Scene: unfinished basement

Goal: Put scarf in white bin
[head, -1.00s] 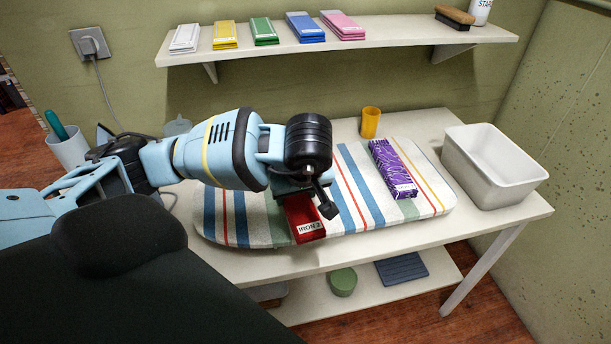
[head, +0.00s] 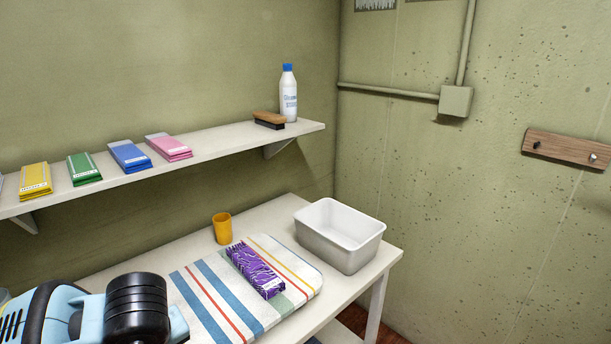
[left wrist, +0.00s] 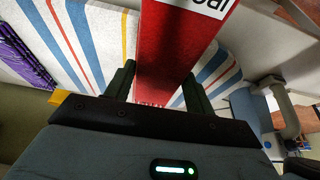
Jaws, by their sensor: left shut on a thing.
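The white bin (head: 325,246) stands upright at the right end of the table in the head view, and its visible inside looks empty. A purple piece with white wavy lines (head: 254,270), which looks like a folded scarf, lies on the striped ironing pad; its edge also shows in the left wrist view (left wrist: 22,68). My left gripper (left wrist: 158,88) is shut on a red piece (left wrist: 172,48) with a white label, over the striped pad. In the head view its fingers and the red piece are out of frame at lower left. My right gripper is not in view.
The striped pad (head: 213,295) covers much of the table (head: 283,212). A yellow cup (head: 222,228) stands behind it, left of the bin. A shelf (head: 215,157) above holds several labelled folded pieces, a brush (head: 269,120) and a white bottle (head: 288,95). A concrete wall is at right.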

